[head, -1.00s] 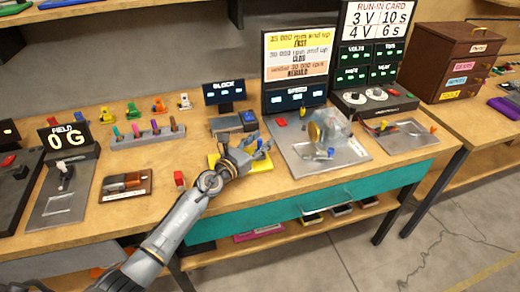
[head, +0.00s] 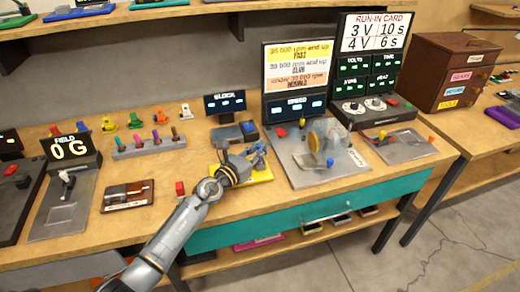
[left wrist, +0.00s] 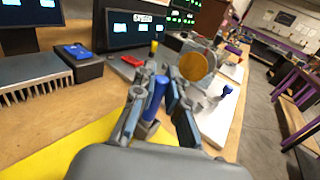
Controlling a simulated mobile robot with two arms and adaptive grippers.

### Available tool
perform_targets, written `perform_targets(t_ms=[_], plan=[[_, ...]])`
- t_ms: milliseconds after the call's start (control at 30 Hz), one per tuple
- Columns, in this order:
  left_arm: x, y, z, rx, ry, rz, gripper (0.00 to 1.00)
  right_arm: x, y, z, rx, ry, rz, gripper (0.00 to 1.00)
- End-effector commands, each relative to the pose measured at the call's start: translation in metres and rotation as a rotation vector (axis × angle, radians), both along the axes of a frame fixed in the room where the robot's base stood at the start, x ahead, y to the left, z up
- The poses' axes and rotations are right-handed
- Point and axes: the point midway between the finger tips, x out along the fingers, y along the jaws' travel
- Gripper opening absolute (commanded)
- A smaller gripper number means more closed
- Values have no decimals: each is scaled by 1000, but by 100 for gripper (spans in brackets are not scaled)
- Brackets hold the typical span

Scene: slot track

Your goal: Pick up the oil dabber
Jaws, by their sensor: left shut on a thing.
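My left gripper (head: 254,156) is over the yellow mat (head: 262,173) at the middle of the bench. Its fingers are shut on a slim blue upright thing, which I take to be the oil dabber (left wrist: 154,97). My right gripper is not in view.
Right of the gripper is a grey plate (head: 345,178) with a round orange-faced machine (head: 320,136). The block readout (head: 225,103) stands behind. A rack of coloured pegs (head: 148,147) and a red block (head: 180,188) are to the left.

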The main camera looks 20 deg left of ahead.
Motion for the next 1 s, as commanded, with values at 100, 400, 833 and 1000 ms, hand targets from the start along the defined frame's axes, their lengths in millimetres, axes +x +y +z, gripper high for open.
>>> perform_targets(t_ms=[100,400,833,1000], plan=[[-2,-1,24,0,0,-1,0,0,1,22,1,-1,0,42],[-50,-5,83,-6,-1,0,0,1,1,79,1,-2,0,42],[-131,-9,109,-2,1,1,0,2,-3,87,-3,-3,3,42],[-139,-10,113,-2,0,1,0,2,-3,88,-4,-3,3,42]])
